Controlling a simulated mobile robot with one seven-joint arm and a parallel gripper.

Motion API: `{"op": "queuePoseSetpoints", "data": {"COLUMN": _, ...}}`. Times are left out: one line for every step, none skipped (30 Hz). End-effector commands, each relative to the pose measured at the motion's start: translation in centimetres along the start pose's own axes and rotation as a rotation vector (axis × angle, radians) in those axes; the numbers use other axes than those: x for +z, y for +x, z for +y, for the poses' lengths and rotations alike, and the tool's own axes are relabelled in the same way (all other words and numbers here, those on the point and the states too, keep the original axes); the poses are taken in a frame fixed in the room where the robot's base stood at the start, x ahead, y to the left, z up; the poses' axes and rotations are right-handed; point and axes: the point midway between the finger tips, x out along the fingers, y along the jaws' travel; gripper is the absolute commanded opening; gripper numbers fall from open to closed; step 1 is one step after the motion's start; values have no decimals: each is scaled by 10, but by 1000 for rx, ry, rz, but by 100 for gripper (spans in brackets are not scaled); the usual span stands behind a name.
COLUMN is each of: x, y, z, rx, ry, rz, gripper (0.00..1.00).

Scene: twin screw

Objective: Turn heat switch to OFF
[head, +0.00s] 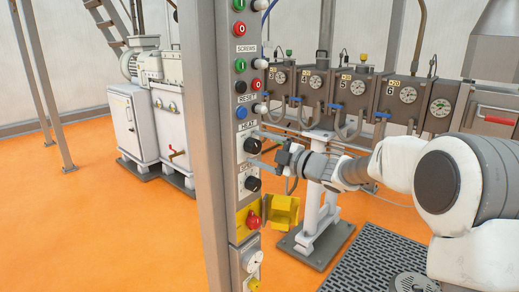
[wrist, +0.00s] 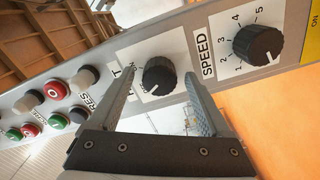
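The heat switch is a black round knob on a white plate under the HEAT label, at mid-height on the grey control post in the head view (head: 251,145). In the wrist view the heat knob (wrist: 158,78) sits between my two fingers, its white pointer line toward the lower left. My gripper (wrist: 159,72) is open, with one finger on each side of the knob and visible gaps to it. In the head view my gripper (head: 267,150) reaches the post from the right. The left finger in the wrist view hides most of the HEAT lettering.
The SPEED knob (wrist: 257,43) is next to the heat knob, below it on the post (head: 252,184). Red, green, black and blue buttons (head: 241,112) sit above. A red emergency button (head: 253,221) with an open yellow cover (head: 283,210) is lower down.

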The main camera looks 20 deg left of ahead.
Motion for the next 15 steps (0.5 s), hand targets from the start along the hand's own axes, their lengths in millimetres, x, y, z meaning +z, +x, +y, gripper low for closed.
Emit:
{"op": "queuePoseSetpoints", "data": {"x": 0, "y": 0, "z": 0, "rx": 0, "ry": 0, "rz": 0, "gripper": 82}}
{"op": "queuePoseSetpoints", "data": {"x": 0, "y": 0, "z": 0, "rx": 0, "ry": 0, "rz": 0, "gripper": 82}}
{"op": "queuePoseSetpoints", "data": {"x": 0, "y": 0, "z": 0, "rx": 0, "ry": 1, "rz": 0, "gripper": 82}}
{"op": "queuePoseSetpoints", "data": {"x": 0, "y": 0, "z": 0, "rx": 1, "ry": 1, "rz": 0, "gripper": 82}}
{"op": "queuePoseSetpoints", "data": {"x": 0, "y": -1, "z": 0, "rx": 1, "ry": 1, "rz": 0, "gripper": 82}}
{"op": "queuePoseSetpoints", "data": {"x": 0, "y": -3, "z": 1, "rx": 1, "ry": 1, "rz": -1, "gripper": 82}}
{"op": "queuePoseSetpoints", "data": {"x": 0, "y": -5, "z": 1, "rx": 1, "ry": 0, "rz": -1, "gripper": 82}}
{"op": "queuePoseSetpoints", "data": {"x": 0, "y": -8, "z": 1, "rx": 1, "ry": 0, "rz": -1, "gripper": 82}}
{"op": "queuePoseSetpoints", "data": {"x": 0, "y": -13, "z": 2, "rx": 1, "ry": 0, "rz": -1, "gripper": 82}}
{"op": "queuePoseSetpoints", "data": {"x": 0, "y": -18, "z": 2, "rx": 1, "ry": 0, "rz": -2, "gripper": 82}}
{"op": "queuePoseSetpoints", "data": {"x": 0, "y": -23, "z": 2, "rx": 1, "ry": -1, "rz": -3, "gripper": 82}}
{"op": "queuePoseSetpoints", "data": {"x": 0, "y": -32, "z": 2, "rx": 1, "ry": 1, "rz": -4, "gripper": 82}}
{"op": "queuePoseSetpoints", "data": {"x": 0, "y": -38, "z": 3, "rx": 1, "ry": 1, "rz": -4, "gripper": 82}}
{"op": "queuePoseSetpoints", "data": {"x": 0, "y": -46, "z": 3, "rx": 1, "ry": 1, "rz": -5, "gripper": 82}}
{"op": "queuePoseSetpoints", "data": {"x": 0, "y": -56, "z": 3, "rx": 2, "ry": 1, "rz": -5, "gripper": 82}}
